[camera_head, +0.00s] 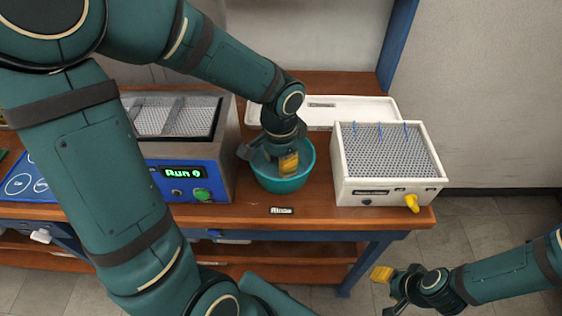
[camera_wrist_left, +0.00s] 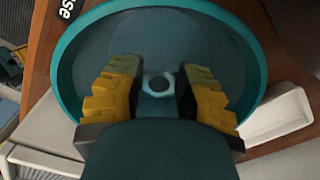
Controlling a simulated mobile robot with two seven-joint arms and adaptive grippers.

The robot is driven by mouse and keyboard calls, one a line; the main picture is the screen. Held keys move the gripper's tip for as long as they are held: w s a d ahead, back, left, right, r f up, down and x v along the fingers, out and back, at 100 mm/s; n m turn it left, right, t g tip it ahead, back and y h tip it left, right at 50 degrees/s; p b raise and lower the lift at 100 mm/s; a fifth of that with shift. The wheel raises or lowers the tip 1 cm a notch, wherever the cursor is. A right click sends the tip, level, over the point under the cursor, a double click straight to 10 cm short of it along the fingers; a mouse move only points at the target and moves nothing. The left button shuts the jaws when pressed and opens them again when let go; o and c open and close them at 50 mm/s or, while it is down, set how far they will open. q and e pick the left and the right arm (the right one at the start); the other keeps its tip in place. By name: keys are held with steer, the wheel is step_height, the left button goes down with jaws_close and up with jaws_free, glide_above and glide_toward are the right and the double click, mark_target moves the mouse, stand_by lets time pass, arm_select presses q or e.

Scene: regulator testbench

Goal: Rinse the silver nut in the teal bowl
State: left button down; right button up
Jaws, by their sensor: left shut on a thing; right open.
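The teal bowl (camera_head: 282,184) stands on the wooden bench between two machines. My left gripper (camera_head: 284,163) points down into the bowl, its yellow fingertips inside the rim. In the left wrist view, the silver nut (camera_wrist_left: 158,84) sits between the yellow fingers of that gripper (camera_wrist_left: 158,88), with the bowl (camera_wrist_left: 68,62) all around it. The nut is hidden in the head view. I cannot tell whether it touches the bowl's bottom or the liquid. My right gripper (camera_head: 383,290) is open and empty, low at the lower right, away from the bench.
A blue-fronted machine showing "Run 0" (camera_head: 183,173) stands left of the bowl. A white box with a mesh top (camera_head: 388,190) and yellow tap stands close on the right. A white tray (camera_head: 335,112) lies behind. A small label (camera_head: 281,211) lies in front of the bowl.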

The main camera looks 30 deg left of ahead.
stand_by(3.1)
arm_select(q)
steer(key=shift+r+p, duration=3.3)
steer(key=shift+r, duration=0.5)
steer(key=shift+r, duration=0.1)
step_height(320, 180, up, 4)
steer(key=p, duration=0.3)
steer(key=shift+f, duration=0.25)
